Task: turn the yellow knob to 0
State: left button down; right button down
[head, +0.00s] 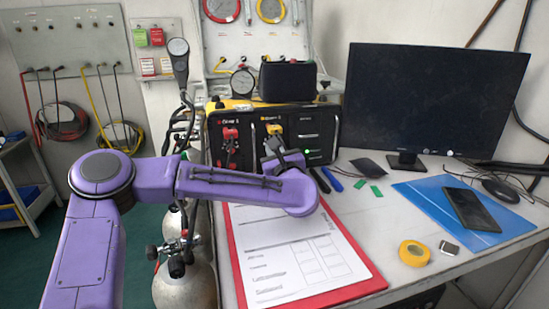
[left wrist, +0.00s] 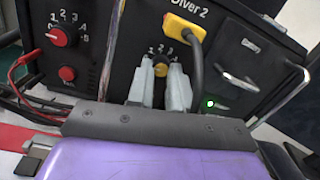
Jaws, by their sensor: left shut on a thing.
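The yellow knob (left wrist: 161,69) sits on the black Diver 2 panel (left wrist: 125,60) in the left wrist view. Dial figures show just above it. The 0 mark and the knob's pointer setting cannot be read. My left gripper (left wrist: 162,82) is shut on the yellow knob, with one pale finger on each side of it. In the head view my left gripper (head: 284,158) is at the front of the panel, and its arm hides the knob there. My right gripper is in neither view.
A yellow plug with a grey cable (left wrist: 185,28) hangs just above the knob. A red knob (left wrist: 58,37) is on the left part of the panel. A green light (left wrist: 210,104) glows at right. A red clipboard (head: 345,291) lies below my forearm. A monitor (head: 430,100) stands right.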

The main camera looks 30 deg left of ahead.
pick_arm(q)
jog(key=shift+w+a+r, duration=0.1)
jog(key=shift+a+r, duration=0.25)
jog(key=shift+r, duration=0.4)
jog(key=c, duration=1.2)
grip_release()
jog(key=shift+s+d+f+b, duration=0.2)
jog(key=shift+s+d+f, duration=0.1)
jog(key=shift+d+f, duration=0.15)
jog(key=shift+s+d+f+b, duration=0.15)
jog(key=shift+s+d+f, duration=0.2)
jog(key=shift+d, duration=0.2)
jog(key=v, duration=0.8)
jog(key=shift+w+r+b, duration=0.1)
jog(key=shift+r+b, duration=0.1)
jog(key=shift+b, duration=0.2)
jog(key=shift+s+d+f, duration=0.1)
jog(key=shift+s+d, duration=0.2)
jog(key=shift+s, duration=0.1)
